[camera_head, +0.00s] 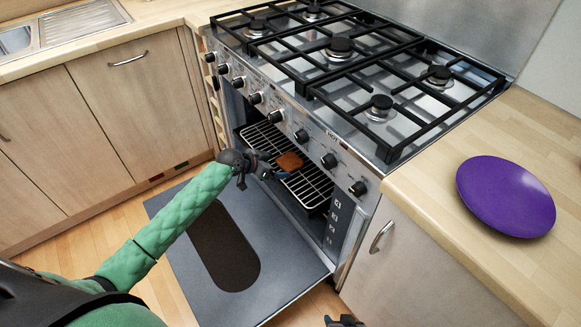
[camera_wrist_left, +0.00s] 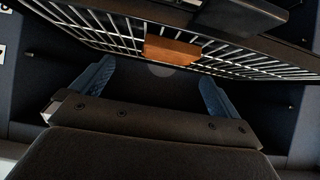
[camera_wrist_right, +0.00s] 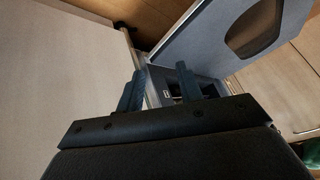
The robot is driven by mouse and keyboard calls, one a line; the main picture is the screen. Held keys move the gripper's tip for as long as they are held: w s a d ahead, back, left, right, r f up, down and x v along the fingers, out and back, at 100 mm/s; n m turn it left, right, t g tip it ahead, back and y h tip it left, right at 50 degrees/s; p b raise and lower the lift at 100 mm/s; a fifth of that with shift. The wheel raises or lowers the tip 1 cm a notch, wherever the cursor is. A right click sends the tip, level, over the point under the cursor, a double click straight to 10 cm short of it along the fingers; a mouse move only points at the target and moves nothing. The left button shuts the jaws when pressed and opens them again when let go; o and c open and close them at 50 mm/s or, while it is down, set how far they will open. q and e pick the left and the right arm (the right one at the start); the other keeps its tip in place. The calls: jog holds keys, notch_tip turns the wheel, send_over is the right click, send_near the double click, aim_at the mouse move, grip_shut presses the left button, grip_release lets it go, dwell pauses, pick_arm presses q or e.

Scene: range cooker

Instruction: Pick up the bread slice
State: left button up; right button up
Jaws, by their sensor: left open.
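The bread slice (camera_head: 290,161) is a small orange-brown square lying on the wire oven rack (camera_head: 312,188). It also shows in the left wrist view (camera_wrist_left: 172,51), at the top centre between the fingers and beyond their tips. My left gripper (camera_head: 270,168) is at the oven opening, just left of the slice, with its fingers spread and empty in the left wrist view (camera_wrist_left: 155,75). My right gripper (camera_head: 345,321) is low at the bottom edge of the head view. Its two fingers stand apart with nothing between them in the right wrist view (camera_wrist_right: 160,85).
The oven door (camera_head: 290,275) is folded down below my left arm. The cooker's knobs and hob (camera_head: 340,50) are above the opening. A purple plate (camera_head: 506,196) lies on the right wooden counter (camera_head: 430,185). A cabinet door (camera_head: 420,270) stands right of the oven.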

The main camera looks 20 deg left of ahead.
aim_at(290, 161)
pick_arm(q)
jog(key=shift+w+a, duration=0.35)
jog(key=shift+w, duration=0.55)
jog(key=shift+x, duration=1.05)
jog(key=x, duration=0.4)
jog(key=shift+r+p, duration=0.1)
jog(key=shift+p, duration=0.25)
jog(key=shift+w+d+f, duration=0.2)
jog(key=shift+w+f, duration=0.1)
jog(key=shift+f, duration=0.05)
jog(key=c, duration=0.7)
pick_arm(e)
notch_tip(290, 161, up, 3)
jog(key=shift+a+f, duration=0.1)
jog(key=shift+f, duration=0.1)
